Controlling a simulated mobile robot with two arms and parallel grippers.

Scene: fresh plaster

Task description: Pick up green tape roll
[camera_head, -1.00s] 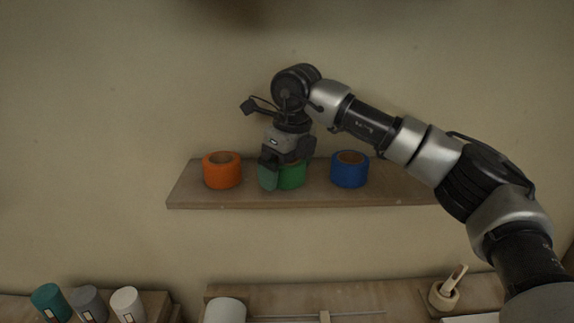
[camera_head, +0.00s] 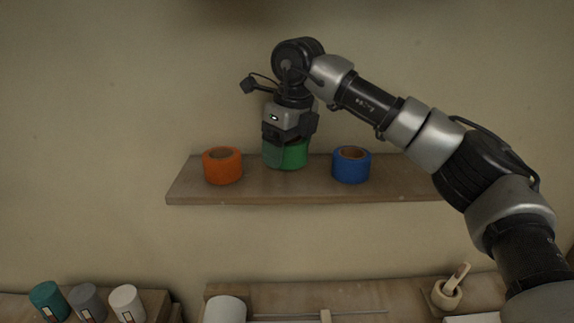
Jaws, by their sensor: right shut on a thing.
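The green tape roll (camera_head: 291,157) is at the middle of the wall shelf (camera_head: 300,193), between an orange roll and a blue roll. My right gripper (camera_head: 279,155) comes down over it from above and is shut on it. My left gripper is not in view.
Below are teal (camera_head: 48,300), grey (camera_head: 87,302) and white (camera_head: 127,303) containers and a small pot (camera_head: 446,294). The wall above is bare.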

